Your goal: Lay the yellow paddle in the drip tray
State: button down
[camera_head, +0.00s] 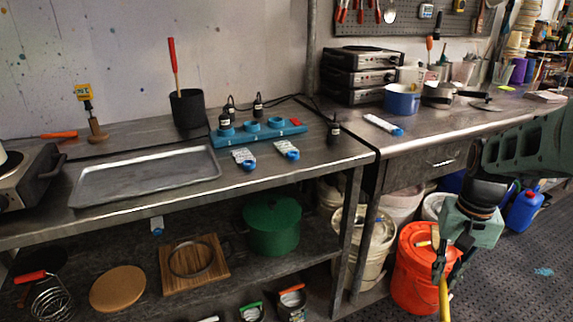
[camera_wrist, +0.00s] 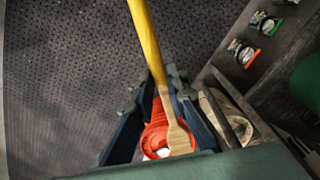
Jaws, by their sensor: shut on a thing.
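My gripper (camera_head: 446,266) hangs at the lower right of the head view, in front of an orange bucket. It is shut on the yellow paddle (camera_head: 444,301), whose yellow handle points down past the frame edge. In the wrist view the paddle (camera_wrist: 147,38) runs between the fingers (camera_wrist: 155,97), with its yellow handle towards the top and its bare wooden end towards the bottom. The drip tray (camera_head: 145,178) is a flat, empty metal tray on the left bench, far from my gripper.
The orange bucket (camera_head: 413,278) stands on the floor close to my gripper. A blue rack (camera_head: 257,134), a black pot (camera_head: 187,110) and a hot plate (camera_head: 25,182) stand around the tray. A green pot (camera_head: 272,226) is on the lower shelf.

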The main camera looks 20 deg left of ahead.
aim_at(149, 177)
jog(key=u, duration=1.1)
